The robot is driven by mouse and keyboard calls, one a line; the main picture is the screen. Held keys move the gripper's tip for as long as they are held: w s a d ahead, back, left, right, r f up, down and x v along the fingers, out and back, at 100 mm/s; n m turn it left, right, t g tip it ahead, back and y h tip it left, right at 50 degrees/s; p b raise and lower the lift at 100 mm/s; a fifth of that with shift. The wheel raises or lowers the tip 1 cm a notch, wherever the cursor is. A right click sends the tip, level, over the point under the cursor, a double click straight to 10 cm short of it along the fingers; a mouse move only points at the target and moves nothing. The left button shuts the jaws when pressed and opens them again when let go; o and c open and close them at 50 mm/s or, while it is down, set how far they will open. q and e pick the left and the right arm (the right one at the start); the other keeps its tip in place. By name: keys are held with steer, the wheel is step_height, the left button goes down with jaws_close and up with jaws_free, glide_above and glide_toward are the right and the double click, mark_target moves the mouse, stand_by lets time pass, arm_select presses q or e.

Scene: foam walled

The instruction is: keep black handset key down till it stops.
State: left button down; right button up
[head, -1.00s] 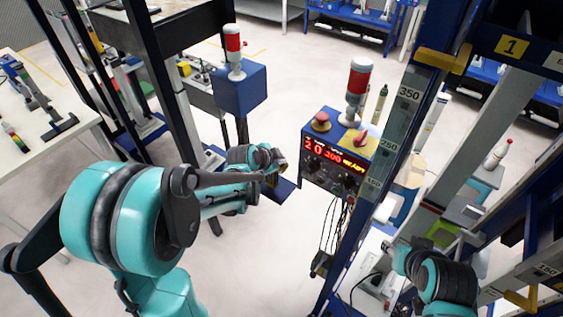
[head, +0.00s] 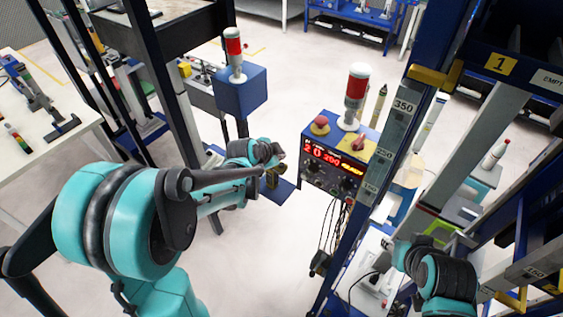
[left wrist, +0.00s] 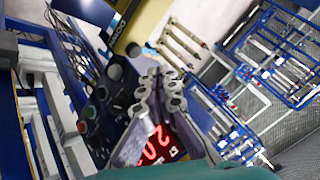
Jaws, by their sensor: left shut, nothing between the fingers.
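In the head view a small black handset (head: 320,263) hangs on dark cables below a blue control box (head: 333,126). Its keys are too small to make out. My left gripper (head: 275,170) is in the air to the left of the box's front, above and left of the handset, apart from both. In the left wrist view its fingers (left wrist: 160,82) are shut and empty, in front of the box's black panel with knobs and a lit red display (left wrist: 158,145). I cannot pick out the handset there. My right arm shows at the lower right, but its gripper cannot be made out.
The box carries a red-and-white beacon (head: 357,88), a red mushroom button (head: 320,124) and a red knob (head: 359,143). A blue rack post (head: 380,150) stands just right of it. Another blue box (head: 242,90) stands behind left. The floor (head: 265,240) left of the cables is open.

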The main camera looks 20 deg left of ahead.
mark_target(280, 166)
arm_select(q)
step_height(280, 166, up, 3)
steer(key=shift+r+p, duration=0.15)
steer(key=shift+p, duration=0.85)
